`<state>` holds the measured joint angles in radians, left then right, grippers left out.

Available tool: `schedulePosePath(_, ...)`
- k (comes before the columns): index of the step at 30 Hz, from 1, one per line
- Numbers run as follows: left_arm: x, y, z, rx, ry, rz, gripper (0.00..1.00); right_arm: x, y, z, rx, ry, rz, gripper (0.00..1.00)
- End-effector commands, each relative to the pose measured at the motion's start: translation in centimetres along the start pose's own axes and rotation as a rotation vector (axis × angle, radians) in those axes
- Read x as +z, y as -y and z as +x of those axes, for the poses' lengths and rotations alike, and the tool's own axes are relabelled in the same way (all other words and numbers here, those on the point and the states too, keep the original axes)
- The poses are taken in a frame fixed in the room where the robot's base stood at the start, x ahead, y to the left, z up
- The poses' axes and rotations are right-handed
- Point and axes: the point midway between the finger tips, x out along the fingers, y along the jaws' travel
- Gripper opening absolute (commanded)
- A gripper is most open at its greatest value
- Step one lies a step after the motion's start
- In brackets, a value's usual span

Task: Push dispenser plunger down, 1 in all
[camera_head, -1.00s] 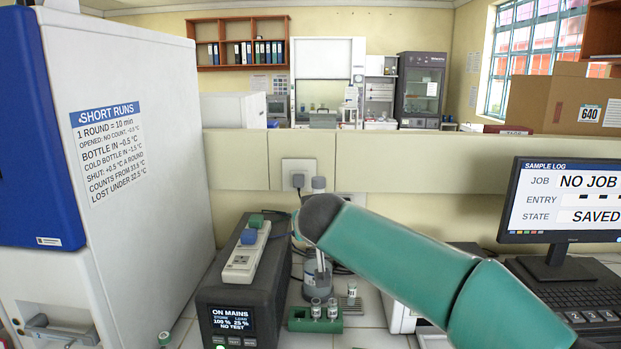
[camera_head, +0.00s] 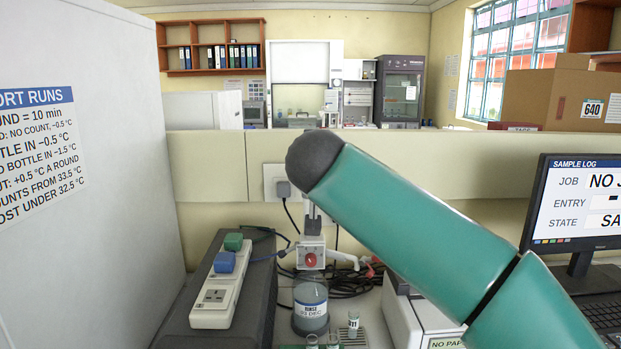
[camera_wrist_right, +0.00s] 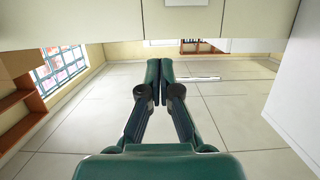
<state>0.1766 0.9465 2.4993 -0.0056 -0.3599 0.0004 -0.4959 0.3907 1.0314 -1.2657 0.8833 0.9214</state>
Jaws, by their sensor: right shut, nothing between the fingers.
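The dispenser (camera_head: 310,260) stands at the middle of the bench. It has a white head with a red round spot on a grey labelled bottle (camera_head: 310,303). A grey upright part rises from the head, and its upper end is hidden behind the dark rounded end of my right arm. I cannot tell whether the arm touches it. My right gripper (camera_wrist_right: 165,66) shows in the right wrist view, fingers together and empty. It cannot be made out in the head view. My left gripper is in neither view.
A power strip (camera_head: 215,299) with green and blue plugs lies on a dark box left of the dispenser. Small vials (camera_head: 353,324) stand in front. Cables lie behind. A white incubator side (camera_head: 120,140) is at left, a monitor (camera_head: 580,205) at right.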

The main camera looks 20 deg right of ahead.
Motion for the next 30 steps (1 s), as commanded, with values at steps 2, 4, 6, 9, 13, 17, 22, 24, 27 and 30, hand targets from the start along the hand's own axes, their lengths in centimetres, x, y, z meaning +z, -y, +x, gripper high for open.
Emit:
schedulePosePath(2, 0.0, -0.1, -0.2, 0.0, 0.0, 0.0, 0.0, -0.1, 0.0, 0.3, 0.0, 0.001, -0.001, 0.0)
schedulePosePath(4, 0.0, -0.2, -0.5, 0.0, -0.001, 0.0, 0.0, -0.1, 0.1, 0.9, 0.001, 0.002, -0.002, 0.0)
schedulePosePath(6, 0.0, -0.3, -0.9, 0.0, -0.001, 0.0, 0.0, -0.1, 0.0, 1.7, 0.002, 0.003, -0.002, 0.0)
schedulePosePath(9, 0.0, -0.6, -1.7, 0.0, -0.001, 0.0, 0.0, -0.2, 0.0, 3.3, 0.003, 0.004, -0.003, 0.0)
schedulePosePath(13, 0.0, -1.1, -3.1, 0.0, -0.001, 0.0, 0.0, -0.4, 0.0, 5.9, 0.003, 0.005, -0.003, 0.0)
schedulePosePath(17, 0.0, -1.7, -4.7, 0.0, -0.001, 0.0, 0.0, -0.5, 0.0, 8.6, 0.003, 0.004, -0.002, 0.0)
schedulePosePath(22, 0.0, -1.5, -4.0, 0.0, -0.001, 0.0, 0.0, 2.0, 0.0, 10.5, 0.0, 0.004, -0.003, 0.0)
schedulePosePath(24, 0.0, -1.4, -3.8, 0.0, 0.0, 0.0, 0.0, 2.8, 0.0, 10.7, 0.0, 0.004, -0.003, 0.0)
schedulePosePath(27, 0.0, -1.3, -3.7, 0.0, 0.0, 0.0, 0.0, 3.5, 0.0, 10.8, 0.0, 0.002, -0.001, 0.0)
schedulePosePath(30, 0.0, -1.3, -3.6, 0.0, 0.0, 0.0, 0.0, 3.9, 0.0, 10.9, 0.0, 0.001, -0.001, 0.0)
